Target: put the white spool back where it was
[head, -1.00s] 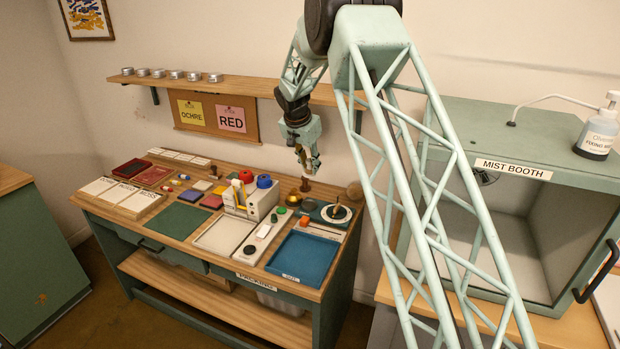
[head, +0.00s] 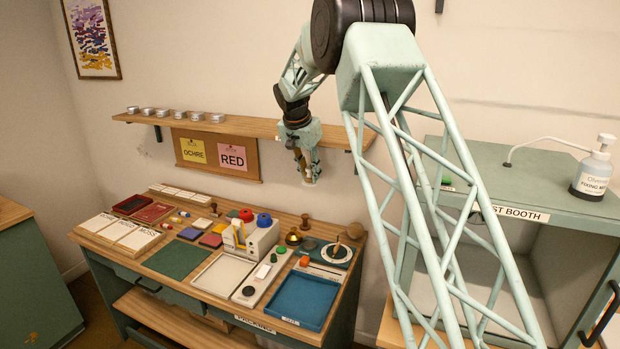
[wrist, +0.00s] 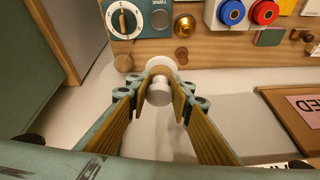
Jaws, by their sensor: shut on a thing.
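The white spool (wrist: 159,94) is held between the fingers of my gripper (wrist: 160,76) in the wrist view. It shows a round white flange and a narrower white end. In the head view my gripper (head: 307,172) is raised in front of the wall, above the back right of the pigment table (head: 150,262), with a small white end of the spool (head: 310,184) showing at its tip. Below stands a pale box (head: 262,240) with a red spool (head: 246,215) and a blue spool (head: 264,220) on it. The spool is clear of the table.
A wall shelf (head: 235,126) with several tins runs left of my gripper, with a board of OCHRE and RED cards (head: 217,157) below it. The mist booth (head: 540,265) stands further right.

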